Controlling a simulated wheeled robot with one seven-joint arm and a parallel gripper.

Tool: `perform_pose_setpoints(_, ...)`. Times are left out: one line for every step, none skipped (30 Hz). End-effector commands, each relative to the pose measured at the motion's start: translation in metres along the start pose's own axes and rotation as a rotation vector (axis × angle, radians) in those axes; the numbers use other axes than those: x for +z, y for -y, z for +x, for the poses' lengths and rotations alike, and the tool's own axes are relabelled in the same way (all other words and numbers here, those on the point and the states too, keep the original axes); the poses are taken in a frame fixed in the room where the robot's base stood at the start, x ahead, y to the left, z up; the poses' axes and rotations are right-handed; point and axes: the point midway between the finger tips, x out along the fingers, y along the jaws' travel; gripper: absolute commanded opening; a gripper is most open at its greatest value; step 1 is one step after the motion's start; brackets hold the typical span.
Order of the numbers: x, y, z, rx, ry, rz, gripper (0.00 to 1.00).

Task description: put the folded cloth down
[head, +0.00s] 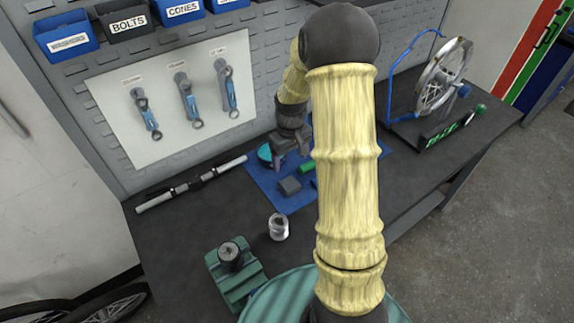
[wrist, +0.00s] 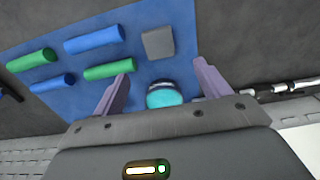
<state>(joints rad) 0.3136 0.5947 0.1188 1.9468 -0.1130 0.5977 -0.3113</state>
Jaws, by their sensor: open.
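My gripper (wrist: 162,72) is open, with its two purple fingers spread and nothing held between them. In the head view my gripper (head: 290,158) hangs low over the blue mat. A small grey square piece (wrist: 158,42), which looks like the folded cloth, lies flat on the blue mat (wrist: 130,20), beyond the fingertips and apart from them. It also shows in the head view (head: 289,186), in front of the gripper. A round teal item (wrist: 163,97) lies nearer the palm, between the fingers in the wrist picture.
Green (wrist: 108,69) and blue (wrist: 94,39) cylinders lie on the mat. A clear jar (head: 278,227), a green vise-like tool (head: 236,270) and a long silver rod (head: 190,184) are on the dark bench. A wheel stand (head: 440,90) stands at right. The pegboard (head: 110,150) rises behind.

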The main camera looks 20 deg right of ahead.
Motion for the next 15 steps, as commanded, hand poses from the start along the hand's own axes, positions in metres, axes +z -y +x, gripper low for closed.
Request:
perform_pose_setpoints(0.002,0.005,-0.005,0.004,-0.007,0.001,0.75)
perform_pose_setpoints(0.004,0.009,-0.009,0.007,-0.011,0.003,0.75)
perform_pose_setpoints(0.008,0.015,-0.014,0.011,-0.018,0.008,0.75)
perform_pose_setpoints(0.012,0.02,-0.019,0.015,-0.024,0.014,0.75)
perform_pose_setpoints(0.015,0.026,-0.024,0.019,-0.033,0.018,0.75)
perform_pose_setpoints(0.022,0.034,-0.031,0.024,-0.045,0.027,0.75)
perform_pose_setpoints(0.027,0.041,-0.037,0.027,-0.054,0.034,0.75)
perform_pose_setpoints(0.033,0.048,-0.042,0.03,-0.065,0.043,0.75)
perform_pose_setpoints(0.041,0.057,-0.049,0.034,-0.078,0.055,0.75)
perform_pose_setpoints(0.047,0.063,-0.054,0.036,-0.089,0.064,0.75)
perform_pose_setpoints(0.054,0.07,-0.058,0.038,-0.1,0.072,0.75)
perform_pose_setpoints(0.063,0.078,-0.064,0.039,-0.114,0.085,0.75)
perform_pose_setpoints(0.07,0.084,-0.068,0.039,-0.126,0.094,0.75)
perform_pose_setpoints(0.077,0.09,-0.071,0.039,-0.136,0.105,0.75)
perform_pose_setpoints(0.087,0.097,-0.076,0.039,-0.152,0.117,0.75)
